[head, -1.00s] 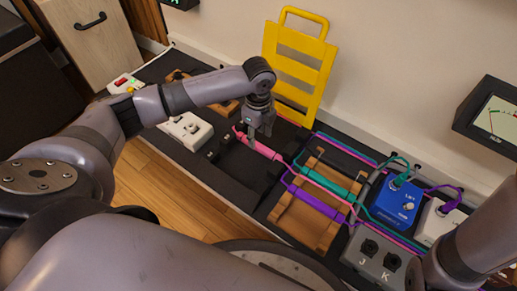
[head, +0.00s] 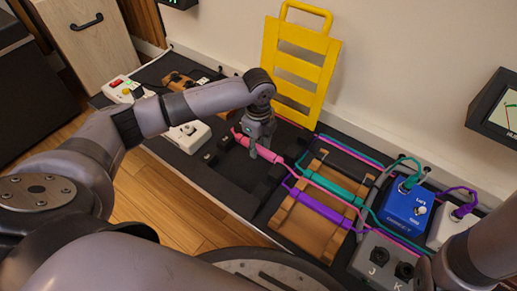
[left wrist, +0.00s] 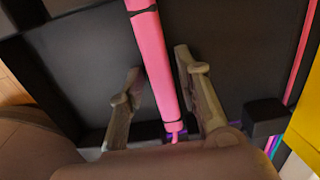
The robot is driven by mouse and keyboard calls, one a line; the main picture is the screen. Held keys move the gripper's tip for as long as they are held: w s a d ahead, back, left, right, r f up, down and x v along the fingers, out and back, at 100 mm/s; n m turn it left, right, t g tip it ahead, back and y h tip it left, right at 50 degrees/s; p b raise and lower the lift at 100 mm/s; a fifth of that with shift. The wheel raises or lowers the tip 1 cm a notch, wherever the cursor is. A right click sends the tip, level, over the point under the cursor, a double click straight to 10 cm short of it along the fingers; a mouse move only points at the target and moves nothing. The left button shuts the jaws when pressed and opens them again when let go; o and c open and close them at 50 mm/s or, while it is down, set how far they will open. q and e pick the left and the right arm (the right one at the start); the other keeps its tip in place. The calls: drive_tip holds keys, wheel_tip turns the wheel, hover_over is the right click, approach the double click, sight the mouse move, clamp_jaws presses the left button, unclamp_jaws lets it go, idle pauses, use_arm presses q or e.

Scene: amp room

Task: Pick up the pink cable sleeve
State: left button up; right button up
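The pink cable sleeve (head: 268,154) lies on the black board in the head view, with a pink cable running from its end. In the left wrist view the sleeve (left wrist: 154,55) runs from the top edge down between my fingers. My left gripper (head: 260,148) points down at the sleeve in the head view. In the left wrist view the left gripper (left wrist: 160,92) is open, one finger on each side of the sleeve, with gaps showing. My right arm comes in at the right of the head view, but its gripper is not visible.
A wooden block (head: 305,228) carries teal (head: 338,191) and purple (head: 318,205) sleeves, right of the pink one. A blue pedal (head: 407,212) and a grey J/K box (head: 385,262) stand further right. A yellow rack (head: 298,65) leans on the wall behind. A white pedal (head: 187,135) sits left.

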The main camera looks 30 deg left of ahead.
use_arm(q)
clamp_jaws()
idle(0.4)
